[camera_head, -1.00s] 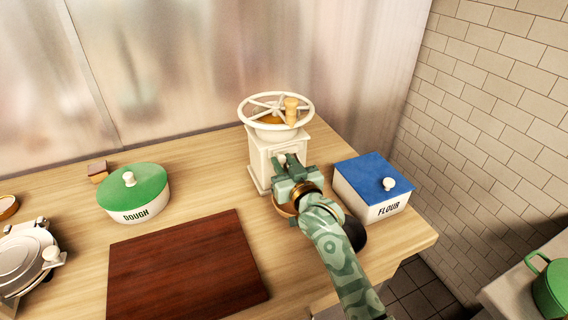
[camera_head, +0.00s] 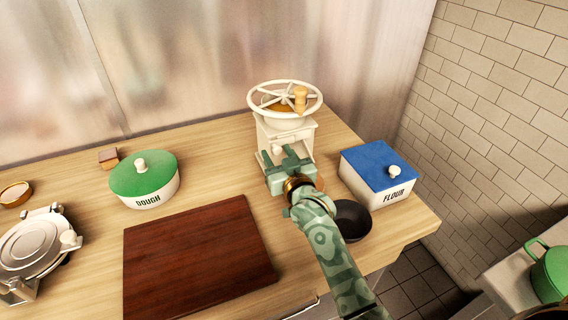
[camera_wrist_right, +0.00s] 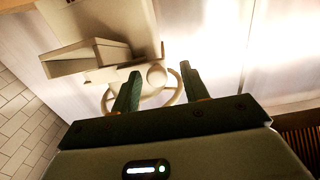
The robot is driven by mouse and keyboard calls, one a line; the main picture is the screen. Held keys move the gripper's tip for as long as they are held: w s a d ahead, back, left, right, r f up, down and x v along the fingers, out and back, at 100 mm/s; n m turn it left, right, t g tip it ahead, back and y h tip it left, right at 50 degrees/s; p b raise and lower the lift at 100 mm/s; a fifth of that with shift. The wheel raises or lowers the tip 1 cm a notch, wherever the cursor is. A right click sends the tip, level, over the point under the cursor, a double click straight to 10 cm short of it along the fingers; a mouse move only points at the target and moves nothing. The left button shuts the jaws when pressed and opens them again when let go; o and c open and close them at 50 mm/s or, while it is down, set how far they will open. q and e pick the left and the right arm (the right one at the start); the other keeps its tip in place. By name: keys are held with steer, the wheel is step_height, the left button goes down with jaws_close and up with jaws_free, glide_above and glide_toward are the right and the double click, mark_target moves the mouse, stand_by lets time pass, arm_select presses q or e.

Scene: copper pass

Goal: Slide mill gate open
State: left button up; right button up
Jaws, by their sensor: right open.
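The cream mill (camera_head: 301,134) stands at the back right of the worktop, with a spoked wheel (camera_head: 262,99) and wooden crank knob on top. A small pale round knob (camera_head: 277,149) shows at its front; the wrist view shows it too (camera_wrist_right: 157,75). I take it for the gate's knob; the gate plate is mostly hidden. My right gripper (camera_head: 282,155) is in front of the mill. Its two fingers (camera_wrist_right: 161,72) are apart, with the knob appearing between their tips in the wrist view. I cannot tell whether they touch it. My left gripper is out of view.
A blue-lidded flour box (camera_head: 378,166) stands right of the mill, and a dark bowl (camera_head: 352,220) sits beside my right forearm. A green-lidded dough pot (camera_head: 144,180), a brown board (camera_head: 200,255) and a metal press (camera_head: 32,245) are to the left.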

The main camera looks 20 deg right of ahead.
steer(key=s+p, duration=0.9)
steer(key=s, duration=0.7)
steer(key=shift+s, duration=0.1)
